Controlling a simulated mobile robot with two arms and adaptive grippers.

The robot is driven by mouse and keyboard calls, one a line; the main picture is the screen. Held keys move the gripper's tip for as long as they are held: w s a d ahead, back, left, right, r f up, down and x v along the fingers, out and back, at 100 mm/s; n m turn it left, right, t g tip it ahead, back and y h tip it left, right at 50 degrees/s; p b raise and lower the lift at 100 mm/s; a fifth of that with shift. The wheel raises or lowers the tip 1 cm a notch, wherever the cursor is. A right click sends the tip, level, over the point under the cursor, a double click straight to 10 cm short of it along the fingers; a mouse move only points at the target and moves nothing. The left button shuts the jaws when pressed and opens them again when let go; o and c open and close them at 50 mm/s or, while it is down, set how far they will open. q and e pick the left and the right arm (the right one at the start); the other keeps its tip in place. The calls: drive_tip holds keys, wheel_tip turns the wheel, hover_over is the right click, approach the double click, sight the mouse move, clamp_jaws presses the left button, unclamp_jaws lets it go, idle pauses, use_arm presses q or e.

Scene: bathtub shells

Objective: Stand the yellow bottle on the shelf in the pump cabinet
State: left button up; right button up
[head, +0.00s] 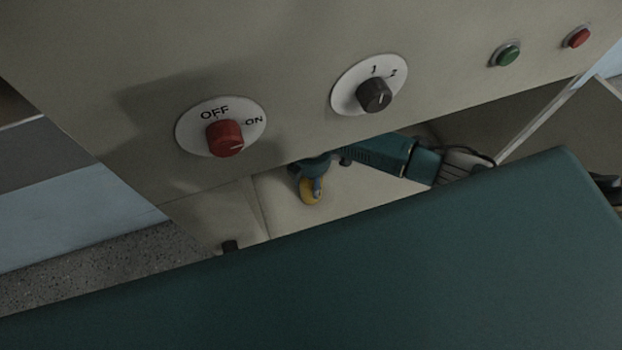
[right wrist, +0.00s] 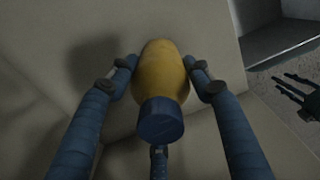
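The yellow bottle (right wrist: 161,72) with a blue cap (right wrist: 160,121) is between the blue fingers of my right gripper (right wrist: 163,75). The fingertips press against both sides of the bottle, and the cap faces the wrist camera. In the head view the right gripper (head: 316,178) and the yellow bottle (head: 310,191) are low in the pump cabinet's (head: 290,50) opening, over a pale surface (head: 350,187). I cannot tell whether the bottle touches this surface. A dark pronged shape (right wrist: 297,92) at the right edge of the right wrist view may be my left gripper; its state is unclear.
The cabinet front above the opening carries a red knob (head: 225,138), a dark knob (head: 374,95), a green button (head: 508,55) and a red button (head: 577,38). A pale upright edge (head: 545,122) bounds the opening at right. Speckled floor (head: 110,262) shows at left.

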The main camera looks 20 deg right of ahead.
drive_tip(key=o, duration=0.4)
wheel_tip(320, 180, up, 8)
drive_tip(key=shift+f, duration=0.1)
drive_tip(key=shift+s, duration=0.1)
idle(0.4)
